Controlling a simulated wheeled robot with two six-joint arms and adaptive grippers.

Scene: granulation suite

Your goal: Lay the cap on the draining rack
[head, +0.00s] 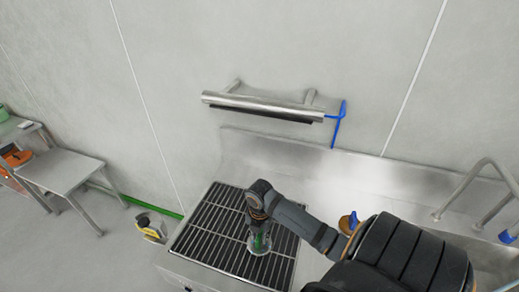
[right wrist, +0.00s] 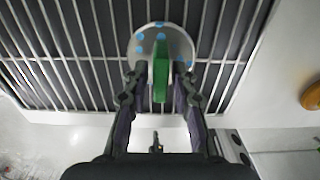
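The cap (head: 259,246) is a round, pale grey disc with a green grip bar. It lies on the bars of the draining rack (head: 205,225), near the rack's right side. In the right wrist view the cap (right wrist: 176,42) shows blue dots on its disc, and the green bar stands between my fingers. My right gripper (right wrist: 161,75) is over the cap, with a finger on each side of the bar and narrow gaps showing between, so it looks open. It also shows from above in the head view (head: 260,232). My left gripper is out of view.
An orange-brown knob (head: 348,222) stands right of the rack beside my arm. A yellow and black item (head: 149,228) is left of the rack; a steel table (head: 62,170) stands far left.

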